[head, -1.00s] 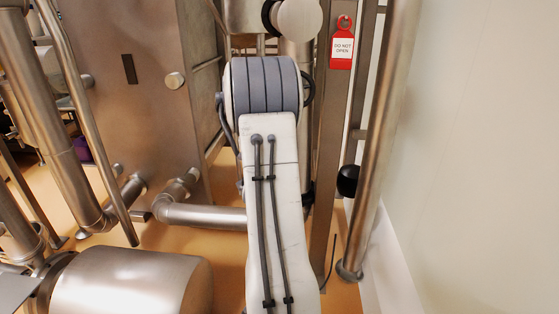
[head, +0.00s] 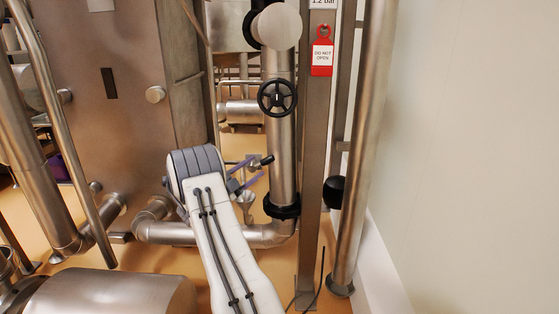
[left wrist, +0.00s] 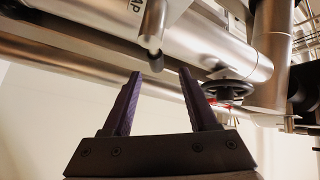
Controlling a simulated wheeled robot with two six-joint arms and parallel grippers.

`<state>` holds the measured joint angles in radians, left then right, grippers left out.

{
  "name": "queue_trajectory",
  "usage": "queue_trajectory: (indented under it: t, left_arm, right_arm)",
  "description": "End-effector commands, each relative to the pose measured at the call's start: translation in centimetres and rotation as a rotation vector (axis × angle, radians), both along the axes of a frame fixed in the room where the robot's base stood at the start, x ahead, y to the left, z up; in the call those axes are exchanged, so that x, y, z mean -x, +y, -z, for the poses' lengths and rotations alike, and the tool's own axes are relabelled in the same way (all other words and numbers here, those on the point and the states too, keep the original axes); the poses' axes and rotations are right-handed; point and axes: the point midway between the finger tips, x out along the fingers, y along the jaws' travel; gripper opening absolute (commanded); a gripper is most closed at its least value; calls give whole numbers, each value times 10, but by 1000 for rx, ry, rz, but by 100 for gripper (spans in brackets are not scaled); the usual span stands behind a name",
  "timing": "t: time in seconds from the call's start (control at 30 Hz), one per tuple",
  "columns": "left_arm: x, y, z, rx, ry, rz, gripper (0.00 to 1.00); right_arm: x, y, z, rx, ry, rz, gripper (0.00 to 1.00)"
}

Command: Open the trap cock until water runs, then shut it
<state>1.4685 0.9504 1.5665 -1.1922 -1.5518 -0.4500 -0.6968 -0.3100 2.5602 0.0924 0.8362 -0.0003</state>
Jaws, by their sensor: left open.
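The trap cock (head: 253,163) is a small metal fitting with a black-ended lever (head: 267,160), low beside the upright steel pipe in the head view. In the left wrist view the lever (left wrist: 154,30) ends in a dark tip, close ahead of the gap between my fingers. My left gripper (head: 252,172) has purple fingers spread apart, with nothing between them. It also shows in the left wrist view (left wrist: 160,74). A small metal funnel (head: 245,199) stands below the cock, partly behind my arm. I see no water. My right gripper is not in view.
A black handwheel (head: 277,97) sits on the upright pipe above the cock; it also shows in the wrist view (left wrist: 228,89). A red "DO NOT OPEN" tag (head: 322,56) hangs on the post to the right.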

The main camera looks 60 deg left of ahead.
Motion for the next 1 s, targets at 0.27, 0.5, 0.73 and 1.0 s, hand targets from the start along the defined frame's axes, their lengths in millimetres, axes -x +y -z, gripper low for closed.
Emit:
queue_trajectory:
  t: [0.27,0.5,0.73,1.0]
  left_arm:
    - [-27,-5,0,-6,-4,52,59]
    - [-74,1,-8,-7,-4,54,59]
    - [-102,7,-15,-5,-3,50,59]
    - [-107,10,-18,-3,-4,46,59]
  right_arm:
    - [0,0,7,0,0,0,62]
    - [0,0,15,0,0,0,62]
    - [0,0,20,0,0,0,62]
    - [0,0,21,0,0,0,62]
